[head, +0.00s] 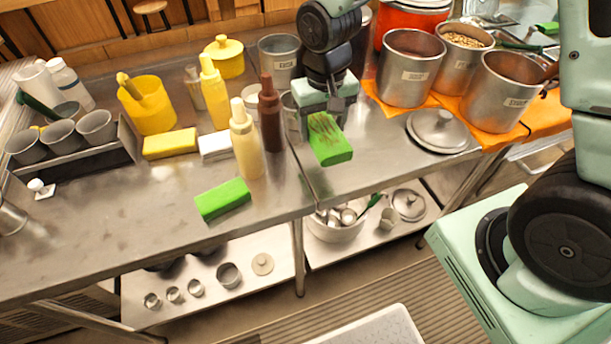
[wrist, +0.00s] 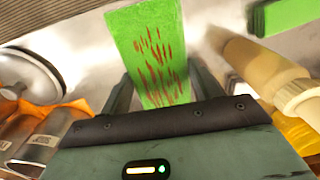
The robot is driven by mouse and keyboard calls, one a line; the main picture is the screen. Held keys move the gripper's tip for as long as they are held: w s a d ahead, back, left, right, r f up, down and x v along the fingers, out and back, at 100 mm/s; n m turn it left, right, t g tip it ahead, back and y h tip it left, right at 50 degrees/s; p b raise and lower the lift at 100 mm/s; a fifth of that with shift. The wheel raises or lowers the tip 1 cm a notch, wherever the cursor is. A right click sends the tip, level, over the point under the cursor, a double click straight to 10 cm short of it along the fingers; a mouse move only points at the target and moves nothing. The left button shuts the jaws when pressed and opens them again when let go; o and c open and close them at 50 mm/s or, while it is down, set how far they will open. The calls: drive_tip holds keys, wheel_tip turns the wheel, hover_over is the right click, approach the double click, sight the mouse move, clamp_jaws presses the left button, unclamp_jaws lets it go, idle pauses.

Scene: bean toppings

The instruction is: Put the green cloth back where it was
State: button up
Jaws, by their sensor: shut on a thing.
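My gripper (head: 327,108) is shut on a green cloth (head: 330,143), a flat block-like piece with reddish-brown streaks on its face. In the head view it is held at the front part of the metal counter, right of the sauce bottles; I cannot tell whether it touches the counter. In the wrist view the streaked cloth (wrist: 150,45) stands out between the fingers. A second green cloth (head: 223,199), without visible streaks, lies near the counter's front edge to the left. It shows at the top right of the wrist view (wrist: 288,15).
A cream bottle (head: 246,145) and a brown bottle (head: 270,115) stand left of my gripper. Metal pots (head: 410,68) sit on orange cloths to the right, with a lid (head: 438,130) in front. Yellow (head: 170,143) and white (head: 215,146) blocks lie left.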

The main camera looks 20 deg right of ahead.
wheel_tip(320, 180, down, 9)
drive_tip(key=shift+f+p, duration=0.1)
drive_tip(key=shift+p, duration=0.45)
drive_tip(key=shift+f, duration=0.15)
drive_tip(key=o, duration=0.9)
